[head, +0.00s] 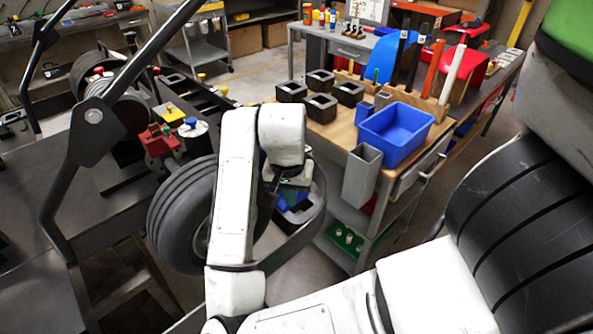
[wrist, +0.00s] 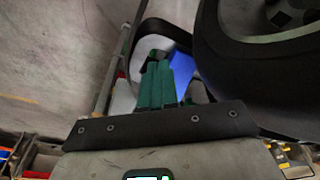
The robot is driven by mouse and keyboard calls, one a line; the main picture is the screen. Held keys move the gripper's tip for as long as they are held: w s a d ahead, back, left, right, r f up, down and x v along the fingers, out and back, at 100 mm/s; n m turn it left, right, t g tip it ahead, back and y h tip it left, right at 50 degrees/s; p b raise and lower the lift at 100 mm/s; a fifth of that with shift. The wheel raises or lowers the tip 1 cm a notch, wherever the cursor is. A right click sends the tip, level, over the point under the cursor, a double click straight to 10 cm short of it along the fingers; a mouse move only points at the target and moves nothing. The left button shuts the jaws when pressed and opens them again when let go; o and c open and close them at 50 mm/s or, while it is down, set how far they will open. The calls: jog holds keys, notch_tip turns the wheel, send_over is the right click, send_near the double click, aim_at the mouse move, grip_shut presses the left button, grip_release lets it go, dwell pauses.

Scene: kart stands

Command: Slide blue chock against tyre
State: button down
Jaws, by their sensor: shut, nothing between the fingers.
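The black tyre (head: 178,212) stands left of my arm in the head view, and my arm hides part of it. In the wrist view the tyre (wrist: 225,75) fills the upper right. The blue chock (wrist: 183,68) shows there between my fingers and the tyre. A bit of blue (head: 283,205) shows below my gripper (head: 292,183) in the head view. In the wrist view my gripper's green fingers (wrist: 163,65) are shut and empty, just left of the chock. I cannot tell whether fingers touch chock or chock touches tyre.
A black curved band (head: 312,225) runs around the gripper's area. A workbench (head: 330,133) with a blue bin (head: 396,132), a grey holder (head: 361,175) and several black blocks stands to the right. The kart's dark frame (head: 60,190) is at left.

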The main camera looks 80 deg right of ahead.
jog(key=d, duration=0.3)
jog(key=d+p, duration=0.1)
jog(key=d, duration=0.2)
jog(key=d+p, duration=0.1)
jog(key=d, duration=0.2)
jog(key=shift+w+d+r, duration=0.1)
jog(key=shift+w, duration=0.3)
jog(key=shift+f, duration=0.95)
jog(key=shift+s+f, duration=0.1)
